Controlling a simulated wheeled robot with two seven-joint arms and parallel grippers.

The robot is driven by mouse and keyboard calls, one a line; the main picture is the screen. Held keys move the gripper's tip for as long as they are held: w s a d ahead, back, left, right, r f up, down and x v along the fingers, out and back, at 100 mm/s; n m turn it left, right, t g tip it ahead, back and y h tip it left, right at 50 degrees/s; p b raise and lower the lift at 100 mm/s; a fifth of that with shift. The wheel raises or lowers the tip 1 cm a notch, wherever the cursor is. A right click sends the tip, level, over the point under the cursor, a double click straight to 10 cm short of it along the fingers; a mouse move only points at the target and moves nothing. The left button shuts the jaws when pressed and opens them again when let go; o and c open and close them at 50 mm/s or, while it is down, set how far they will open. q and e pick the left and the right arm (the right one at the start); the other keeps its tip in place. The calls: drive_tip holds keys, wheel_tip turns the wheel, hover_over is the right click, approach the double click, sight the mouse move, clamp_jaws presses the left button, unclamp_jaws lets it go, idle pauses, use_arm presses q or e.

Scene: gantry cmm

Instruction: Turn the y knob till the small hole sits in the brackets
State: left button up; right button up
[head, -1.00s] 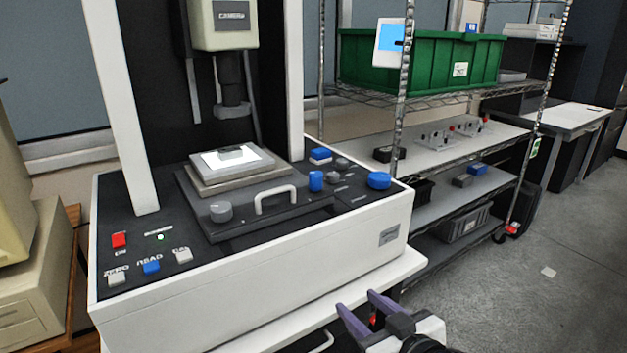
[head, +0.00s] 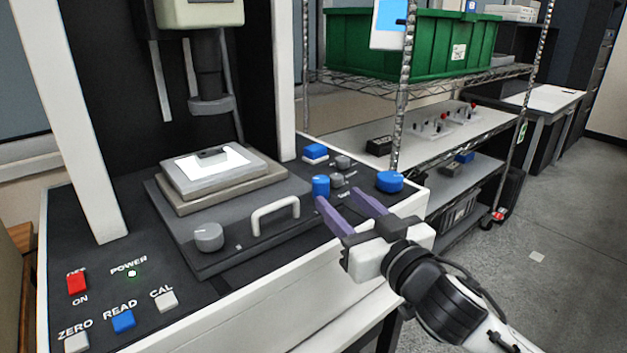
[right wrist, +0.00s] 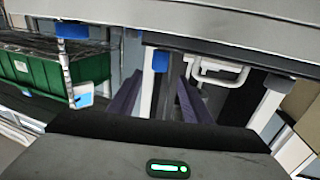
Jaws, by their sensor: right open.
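The measuring machine (head: 330,285) has a dark deck with several knobs. A tall blue knob (head: 321,186) and a wide blue knob (head: 389,181) stand at its right side, with small grey knobs (head: 343,162) between them. Their labels are too small to read, so I cannot tell which is y. My right gripper (head: 341,203) is open and empty, its purple fingers close to the tall blue knob; contact is unclear. The right wrist view shows the fingers (right wrist: 157,98) below a blue knob (right wrist: 160,62). A small dark part (head: 211,154) lies on the bright stage (head: 183,172). Its hole and the brackets cannot be made out.
A white handle (head: 275,214) and a grey knob (head: 208,237) are left of my gripper. Labelled buttons, including READ (head: 123,320), sit at the front left. A camera column hangs over the stage. A wire shelf (head: 372,84) with a green bin (head: 400,45) and a small screen (head: 387,25) stands behind.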

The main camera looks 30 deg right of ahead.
sight(325, 184)
drive_tip(key=shift+w+d+f+b, duration=0.2)
drive_tip(key=shift+w+b, duration=0.45)
drive_tip(key=shift+b, duration=0.5)
drive_tip(key=w, duration=0.4)
drive_tip(key=w+d+p, duration=0.1)
drive_tip(key=w, duration=0.1)
drive_tip(key=shift+w+r, duration=0.25)
drive_tip(key=shift+w, duration=0.1)
drive_tip(key=shift+w+d, duration=0.1)
drive_tip(key=shift+w, duration=0.4)
use_arm(q)
drive_tip(key=shift+s+d+f, duration=0.1)
drive_tip(key=shift+s+f, duration=0.35)
drive_tip(key=shift+f, duration=0.4)
use_arm(e)
drive_tip(key=shift+f, duration=0.1)
drive_tip(key=c, duration=1.1)
drive_tip(key=shift+o, duration=0.2)
drive_tip(key=shift+h, duration=0.3)
